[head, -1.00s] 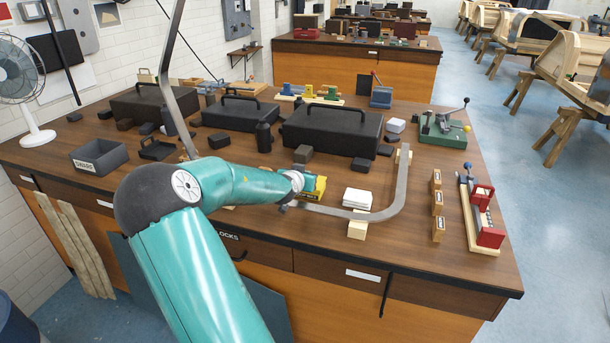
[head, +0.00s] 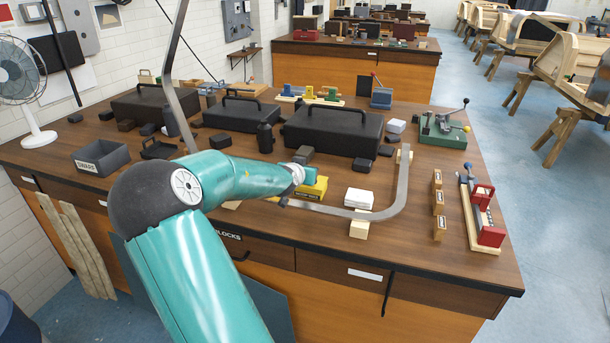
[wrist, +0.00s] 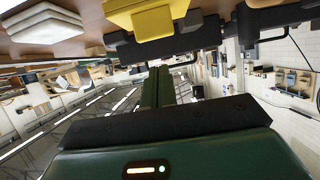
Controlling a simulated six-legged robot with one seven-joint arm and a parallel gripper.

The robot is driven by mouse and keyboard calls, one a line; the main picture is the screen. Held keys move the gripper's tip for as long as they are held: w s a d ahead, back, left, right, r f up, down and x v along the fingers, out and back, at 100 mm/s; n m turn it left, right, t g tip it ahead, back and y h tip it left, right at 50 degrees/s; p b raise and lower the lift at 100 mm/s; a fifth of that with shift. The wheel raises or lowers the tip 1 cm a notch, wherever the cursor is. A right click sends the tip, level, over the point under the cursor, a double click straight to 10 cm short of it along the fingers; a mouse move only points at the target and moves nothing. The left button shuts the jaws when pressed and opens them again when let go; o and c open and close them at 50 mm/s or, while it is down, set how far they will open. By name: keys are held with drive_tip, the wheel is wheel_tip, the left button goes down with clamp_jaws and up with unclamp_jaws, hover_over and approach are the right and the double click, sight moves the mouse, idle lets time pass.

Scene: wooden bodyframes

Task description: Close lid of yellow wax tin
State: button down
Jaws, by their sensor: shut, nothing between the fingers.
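The yellow wax tin (head: 316,187) sits near the front edge of the wooden bench in the head view, with a dark label on its front. Its visible top looks flat and yellow, as if the lid is down; my wrist hides its left part, so I cannot tell whether it is fully seated. The tin also shows at the top of the wrist view (wrist: 153,22), where the picture is turned over. My gripper (wrist: 160,84) is shut and empty, its fingers pointing away from the camera, apart from the tin there. In the head view it is mostly hidden by my wrist.
A bent grey strip (head: 394,200) curves along the bench just right of the tin, beside a white stack (head: 358,198). Large black cases (head: 333,130) stand behind. A dark block (head: 304,154) is close behind the tin. Small wooden blocks (head: 438,203) stand farther right.

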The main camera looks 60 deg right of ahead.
drive_tip(key=a+f, duration=0.1)
drive_tip(key=a, duration=0.4)
drive_tip(key=s+a+f, duration=0.1)
drive_tip(key=a, duration=0.1)
drive_tip(key=shift+s+a+f, duration=0.1)
drive_tip(key=shift+a+f, duration=0.2)
drive_tip(key=shift+a, duration=0.1)
drive_tip(key=shift+a, duration=0.1)
